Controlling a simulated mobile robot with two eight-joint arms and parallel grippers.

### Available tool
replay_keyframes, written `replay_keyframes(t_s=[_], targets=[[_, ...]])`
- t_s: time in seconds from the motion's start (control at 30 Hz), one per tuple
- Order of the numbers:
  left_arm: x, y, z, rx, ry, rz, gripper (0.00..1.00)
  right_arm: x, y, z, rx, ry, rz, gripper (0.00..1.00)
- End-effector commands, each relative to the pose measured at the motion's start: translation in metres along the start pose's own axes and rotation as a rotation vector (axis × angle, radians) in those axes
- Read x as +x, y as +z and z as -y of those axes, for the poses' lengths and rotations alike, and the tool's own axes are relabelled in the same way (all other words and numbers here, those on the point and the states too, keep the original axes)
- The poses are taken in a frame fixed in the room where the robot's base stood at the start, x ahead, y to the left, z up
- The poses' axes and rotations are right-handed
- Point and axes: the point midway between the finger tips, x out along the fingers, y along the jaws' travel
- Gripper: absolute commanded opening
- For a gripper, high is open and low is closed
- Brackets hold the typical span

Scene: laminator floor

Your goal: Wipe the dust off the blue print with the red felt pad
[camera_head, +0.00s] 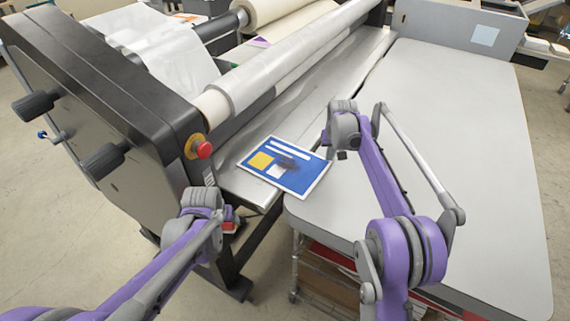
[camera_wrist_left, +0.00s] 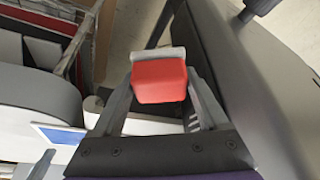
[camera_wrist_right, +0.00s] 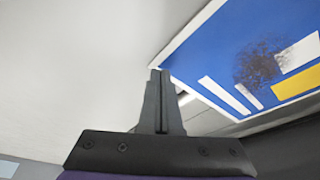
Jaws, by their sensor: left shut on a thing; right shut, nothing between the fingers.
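The blue print (camera_head: 308,180) has a white border, white bars and a yellow block, and lies at the seam between the laminator's metal bed and the grey table. A dark dust smudge (camera_wrist_right: 258,66) sits on the print; it also shows in the head view (camera_head: 291,163). My left gripper (camera_wrist_left: 160,88) is shut on the red felt pad (camera_wrist_left: 160,80), low at the laminator's near end, left of the print. The pad is mostly hidden in the head view. My right gripper (camera_wrist_right: 160,76) is shut and empty at the print's right edge; I cannot tell whether it touches.
The laminator's black end housing (camera_head: 110,110), with knobs and a red button (camera_head: 204,149), stands left of the print. A long roller (camera_head: 290,65) runs behind it. The grey table (camera_head: 460,130) is clear to the right. A cart with cardboard (camera_head: 330,285) is below.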

Motion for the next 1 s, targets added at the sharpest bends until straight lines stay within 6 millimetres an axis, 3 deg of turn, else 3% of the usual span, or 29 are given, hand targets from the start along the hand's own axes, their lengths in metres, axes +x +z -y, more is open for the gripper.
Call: replay_keyframes(t_s=[0.57,1.0], targets=[[0.005,0.005,0.0,0.0,0.0,0.004,0.32,0.011,0.004,0.0,0.0,0.0,0.0,0.0],[-0.01,-0.01,0.0,0.0,0.0,-0.009,0.32,-0.014,-0.005,0.0,0.0,0.0,-0.002,0.0]])
